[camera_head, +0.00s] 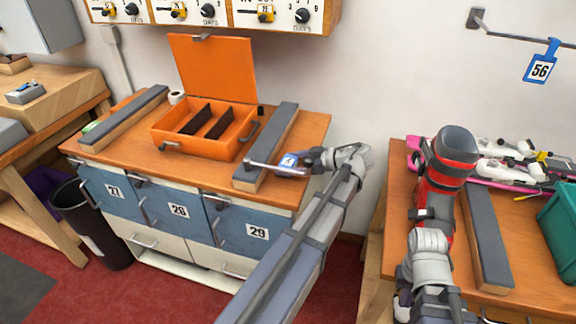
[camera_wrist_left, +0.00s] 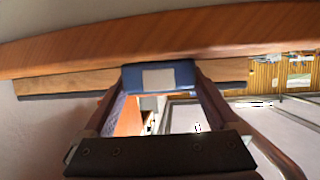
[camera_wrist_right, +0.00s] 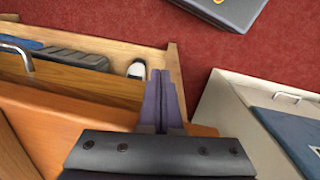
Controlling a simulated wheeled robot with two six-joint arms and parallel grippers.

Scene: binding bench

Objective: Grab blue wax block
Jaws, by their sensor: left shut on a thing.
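The blue wax block (camera_head: 288,161) has a pale label on its face. My left gripper (camera_head: 299,161) is shut on it at the right end of the orange-brown bench, by the near end of a long grey-topped bar. In the left wrist view the blue block (camera_wrist_left: 135,79) sits between the two fingertips, its pale label facing the camera. I cannot tell whether it touches the bench. My right gripper (camera_wrist_right: 160,98) shows in the right wrist view with its fingers together and nothing visible between them.
An open orange case (camera_head: 160,137) with dark dividers stands on the bench. Grey-topped bars lie on either side, the right one (camera_head: 275,135) closest to my left gripper. The right-hand table holds another grey-topped bar (camera_head: 487,240) and a green bin (camera_head: 560,215). A dark waste bin (camera_head: 92,230) stands at left.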

